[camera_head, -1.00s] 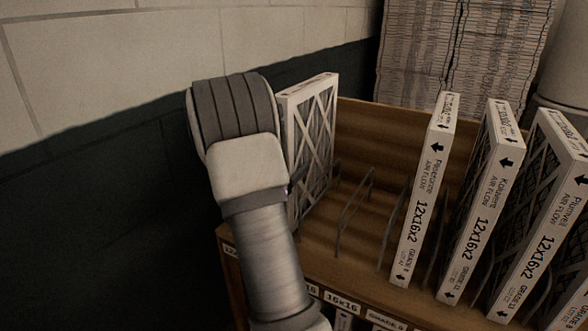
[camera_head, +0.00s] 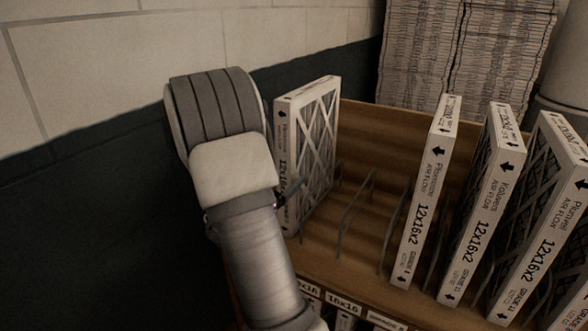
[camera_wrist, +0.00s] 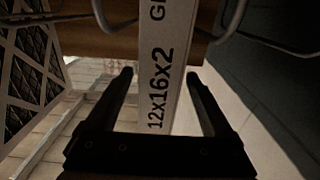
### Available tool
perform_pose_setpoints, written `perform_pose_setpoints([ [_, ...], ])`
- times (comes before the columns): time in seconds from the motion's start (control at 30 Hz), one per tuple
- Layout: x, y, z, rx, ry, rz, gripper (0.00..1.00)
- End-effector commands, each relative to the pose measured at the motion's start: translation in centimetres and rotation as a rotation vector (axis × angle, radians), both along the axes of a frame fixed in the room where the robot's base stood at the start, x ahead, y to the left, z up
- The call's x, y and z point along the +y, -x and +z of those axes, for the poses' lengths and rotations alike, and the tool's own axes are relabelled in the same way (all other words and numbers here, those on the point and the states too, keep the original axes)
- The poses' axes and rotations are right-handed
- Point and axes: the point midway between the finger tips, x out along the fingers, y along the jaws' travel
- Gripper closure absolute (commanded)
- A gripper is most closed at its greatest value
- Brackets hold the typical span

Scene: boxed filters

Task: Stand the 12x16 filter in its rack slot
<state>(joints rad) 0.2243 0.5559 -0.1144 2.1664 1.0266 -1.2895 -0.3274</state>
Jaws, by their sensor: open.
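A 12x16x2 filter (camera_head: 307,150), white-edged with a lattice face, stands upright at the left end of the wooden rack (camera_head: 352,235). Its labelled spine (camera_wrist: 164,75) runs between my fingers in the wrist view. My gripper (camera_wrist: 160,74) is open, with a gap on each side of the spine. In the head view my wrist hides most of the gripper and the filter's lower left edge. Whether the filter's bottom is fully seated cannot be told.
Wire dividers (camera_head: 352,212) stand in empty slots right of the filter. Further right are several upright filters, the nearest a 12x16x2 (camera_head: 424,200). A wall (camera_head: 90,200) is close on the left. Paper-like stacks (camera_head: 465,55) stand behind.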

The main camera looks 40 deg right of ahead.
Motion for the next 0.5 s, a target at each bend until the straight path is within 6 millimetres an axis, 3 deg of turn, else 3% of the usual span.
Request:
perform_pose_setpoints([
  [0.2,4.3,1.1,0.1,0.0,0.0,0.005,0.14],
  [0.5,6.2,1.8,0.0,-0.002,-0.002,0.001,0.14],
])
